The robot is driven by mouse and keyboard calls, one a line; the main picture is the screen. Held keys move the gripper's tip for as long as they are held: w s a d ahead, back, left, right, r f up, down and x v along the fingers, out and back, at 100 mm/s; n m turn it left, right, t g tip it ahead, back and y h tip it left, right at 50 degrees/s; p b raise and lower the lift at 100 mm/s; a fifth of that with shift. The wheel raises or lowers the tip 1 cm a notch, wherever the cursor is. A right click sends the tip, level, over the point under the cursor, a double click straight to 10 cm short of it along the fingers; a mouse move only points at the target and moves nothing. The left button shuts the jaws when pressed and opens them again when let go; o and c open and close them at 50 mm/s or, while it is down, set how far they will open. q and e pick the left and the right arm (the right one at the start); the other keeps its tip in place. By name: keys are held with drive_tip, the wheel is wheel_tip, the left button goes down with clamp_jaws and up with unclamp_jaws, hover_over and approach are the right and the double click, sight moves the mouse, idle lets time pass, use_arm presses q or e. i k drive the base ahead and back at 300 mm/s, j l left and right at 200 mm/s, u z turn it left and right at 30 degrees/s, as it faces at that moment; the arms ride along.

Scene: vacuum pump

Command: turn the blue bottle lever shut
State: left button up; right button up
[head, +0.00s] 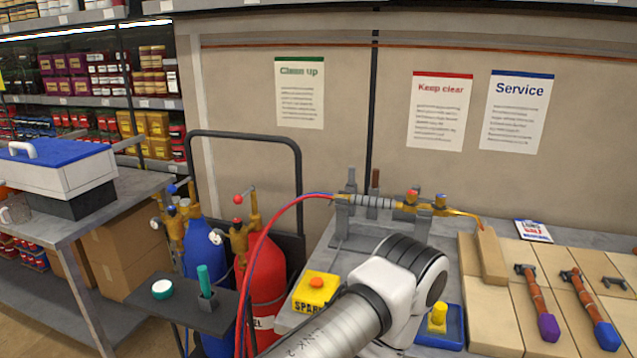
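The blue bottle (203,248) stands upright on the left of a dark bottle trolley, with brass valve fittings (175,225) on top. Its lever (179,186) is a thin grey bar with a small blue knob, above the brass. Whether the lever is open or shut is too small to tell. The red bottle (268,285) stands to its right, with a similar red-knobbed lever (243,195). One of my arms comes in from the bottom centre and bends in front of the bench. Neither gripper shows, and nothing of mine touches the blue bottle lever.
A small dark stand (185,303) with a green-topped item and a white-and-teal disc hides part of the blue bottle. Hoses (272,222) run to the torch held on the bench. A yellow spark box (316,292) and a blue tray (447,330) sit near my arm.

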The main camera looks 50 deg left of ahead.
sight(171, 188)
drive_tip(key=u, duration=2.35)
